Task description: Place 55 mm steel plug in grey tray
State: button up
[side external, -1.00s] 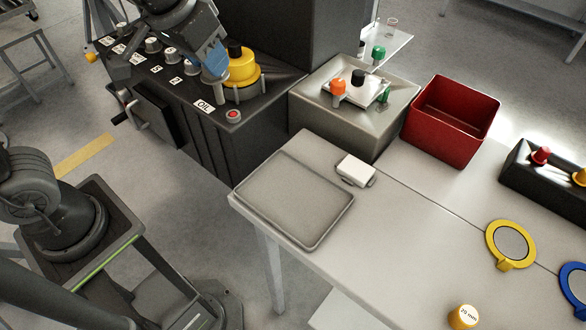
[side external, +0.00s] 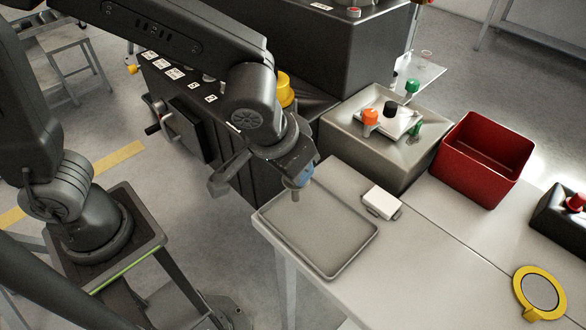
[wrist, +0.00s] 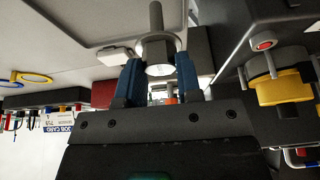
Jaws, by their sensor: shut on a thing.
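The steel plug (wrist: 158,55) is a grey metal piece with a round head and a narrow stem. My gripper (wrist: 158,80) is shut on it, with a blue finger on each side of the head. In the side external view my gripper (side external: 298,176) hangs over the back left edge of the grey tray, and the plug (side external: 296,193) points down from it. The plug appears to be a little above the tray; the exact gap is hard to tell. The grey tray (side external: 345,268) is shallow, empty and at the table's left corner. Its rim also shows in the wrist view (wrist: 92,44).
A white box (side external: 382,201) sits right of the tray. The dark cabinet with a yellow cap (side external: 285,90) is behind my arm. A yellow ring (side external: 519,290) lies at right.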

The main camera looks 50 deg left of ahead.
jog(key=shift+f, duration=0.75)
jog(key=shift+f, duration=0.15)
jog(key=o, duration=0.9)
jog(key=shift+o, duration=0.2)
